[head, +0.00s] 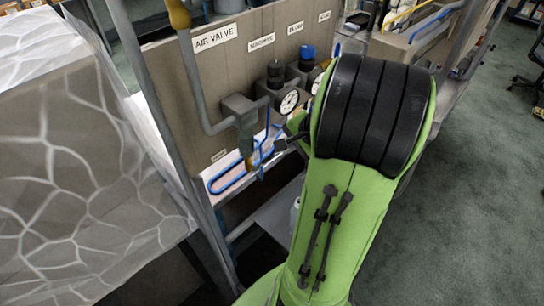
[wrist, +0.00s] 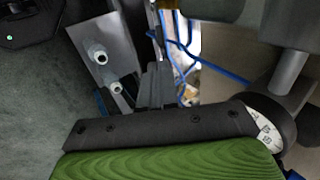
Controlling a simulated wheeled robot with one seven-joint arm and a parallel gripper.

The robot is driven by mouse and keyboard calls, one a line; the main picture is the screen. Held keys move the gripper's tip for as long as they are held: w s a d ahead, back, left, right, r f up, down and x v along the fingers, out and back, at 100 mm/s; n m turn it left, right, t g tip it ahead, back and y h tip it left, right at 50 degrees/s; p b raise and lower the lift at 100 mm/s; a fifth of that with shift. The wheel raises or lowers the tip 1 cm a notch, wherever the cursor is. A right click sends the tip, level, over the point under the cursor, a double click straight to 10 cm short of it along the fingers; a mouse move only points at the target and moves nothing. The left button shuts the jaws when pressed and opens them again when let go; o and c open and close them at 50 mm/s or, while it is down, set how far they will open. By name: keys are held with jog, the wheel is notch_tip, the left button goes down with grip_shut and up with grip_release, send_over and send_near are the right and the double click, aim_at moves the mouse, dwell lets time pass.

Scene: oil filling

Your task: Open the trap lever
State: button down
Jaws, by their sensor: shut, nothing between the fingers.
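In the head view a grey trap-like fitting (head: 245,115) hangs on the panel, with a brass-coloured end (head: 249,165) below it. I cannot clearly pick out the trap lever. My gripper (head: 281,145) is shut and empty, just right of the fitting's lower part and near the blue tubing (head: 262,150). My arm hides what lies behind it. In the wrist view my gripper's dark fingers (wrist: 157,80) are together, pointing toward blue lines (wrist: 180,45). A small yellowish part (wrist: 188,92) shows just right of the fingers. Contact cannot be told.
The panel (head: 230,65) carries an "AIR VALVE" label, dark knobs (head: 275,74) and a dial gauge (head: 290,101). A grey pipe (head: 193,85) and a frame post (head: 150,100) stand left. A threaded nozzle (wrist: 98,55) shows left of my fingers. Open floor (head: 475,190) lies right.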

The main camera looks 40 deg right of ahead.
aim_at(269, 159)
jog(key=b+x, duration=0.1)
jog(key=x, duration=0.9)
